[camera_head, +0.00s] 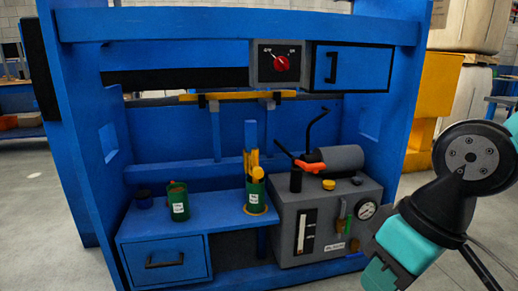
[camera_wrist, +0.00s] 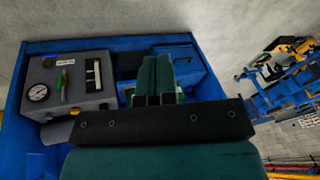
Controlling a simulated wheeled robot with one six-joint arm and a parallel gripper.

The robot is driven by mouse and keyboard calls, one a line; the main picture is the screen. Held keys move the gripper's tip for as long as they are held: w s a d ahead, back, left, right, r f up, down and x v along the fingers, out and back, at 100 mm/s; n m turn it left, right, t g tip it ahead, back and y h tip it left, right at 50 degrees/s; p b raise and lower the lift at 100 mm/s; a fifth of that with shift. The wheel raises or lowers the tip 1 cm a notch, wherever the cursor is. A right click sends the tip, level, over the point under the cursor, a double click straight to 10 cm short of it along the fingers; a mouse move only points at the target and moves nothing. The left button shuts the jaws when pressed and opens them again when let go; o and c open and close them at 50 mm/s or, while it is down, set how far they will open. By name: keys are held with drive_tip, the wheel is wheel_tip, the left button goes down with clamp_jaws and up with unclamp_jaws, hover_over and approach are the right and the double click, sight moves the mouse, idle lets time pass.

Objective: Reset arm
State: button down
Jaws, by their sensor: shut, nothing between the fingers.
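In the head view my teal and dark grey arm is at the right, in front of the blue panel stand (camera_head: 240,26); the fingertips cannot be made out there. The wrist view shows the stand upside down, with the grey gauge box (camera_wrist: 72,85) to the left of my fingers. My fingers hide part of the blue shelf area behind them.
In the head view, a red knob (camera_head: 281,63) and a blue drawer (camera_head: 352,66) are at the top. A grey box (camera_head: 330,210) with a gauge (camera_head: 366,210) stands lower right. Green cups (camera_head: 178,204) and (camera_head: 256,194) stand on the blue shelf (camera_head: 215,217). Open floor (camera_head: 40,230) lies left.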

drive_tip(key=s, duration=0.4)
wheel_tip(320, 180, up, 39)
drive_tip(key=p, duration=3.8)
drive_tip(key=shift+s+f+g, duration=0.2)
drive_tip(key=shift+s+g, duration=0.05)
drive_tip(key=shift+g, duration=0.15)
